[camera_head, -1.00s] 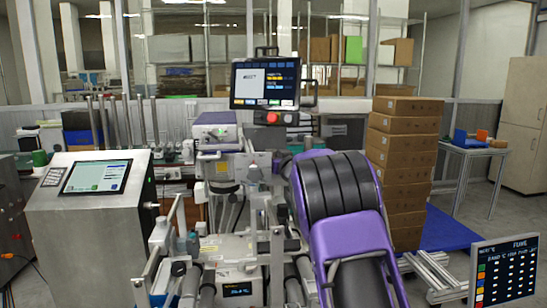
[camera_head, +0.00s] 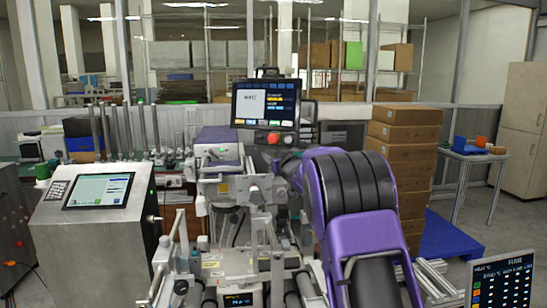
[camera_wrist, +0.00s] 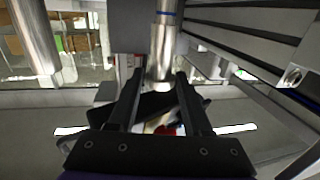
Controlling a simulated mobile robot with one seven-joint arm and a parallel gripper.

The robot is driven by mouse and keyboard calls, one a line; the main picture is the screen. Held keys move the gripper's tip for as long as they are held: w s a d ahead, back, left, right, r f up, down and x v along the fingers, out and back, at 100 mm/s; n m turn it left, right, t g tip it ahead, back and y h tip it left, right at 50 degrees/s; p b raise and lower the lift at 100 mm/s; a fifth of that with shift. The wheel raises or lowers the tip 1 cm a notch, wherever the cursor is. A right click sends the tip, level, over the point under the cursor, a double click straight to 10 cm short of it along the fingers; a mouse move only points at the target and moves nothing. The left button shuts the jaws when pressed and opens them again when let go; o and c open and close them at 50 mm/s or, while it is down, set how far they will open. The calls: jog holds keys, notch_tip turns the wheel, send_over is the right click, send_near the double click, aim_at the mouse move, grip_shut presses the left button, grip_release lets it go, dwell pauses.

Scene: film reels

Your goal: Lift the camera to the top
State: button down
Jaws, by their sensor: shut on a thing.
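In the wrist view, my gripper (camera_wrist: 160,78) has its two dark fingers on either side of a silver cylinder (camera_wrist: 163,45) with a blue ring. The fingers are shut on its lower end. The cylinder stands about upright in the picture, and its top runs out of view. It may be the camera, but I cannot tell for sure. In the head view, my purple arm reaches toward the machine's middle (camera_head: 240,190), and my gripper cannot be made out there.
A screen (camera_head: 266,103) with a red button stands above the machine. A steel console (camera_head: 100,220) is at left, stacked cartons (camera_head: 400,150) at right behind my arm, and a small display (camera_head: 503,285) at lower right. In the wrist view, a grey ribbed beam (camera_wrist: 245,40) runs close by at right.

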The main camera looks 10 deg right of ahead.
jog(key=c, duration=0.6)
grip_release()
notch_tip(320, 180, up, 2)
jog(key=shift+d+f, duration=0.1)
jog(key=shift+f, duration=0.05)
jog(key=shift+s+f, duration=0.1)
jog(key=shift+f, duration=0.1)
jog(key=s+d, duration=0.1)
jog(key=s, duration=0.4)
jog(key=s+d+b, duration=0.1)
jog(key=s, duration=0.5)
jog(key=s+d+b, duration=0.1)
jog(key=s, duration=0.5)
jog(key=shift+d, duration=0.2)
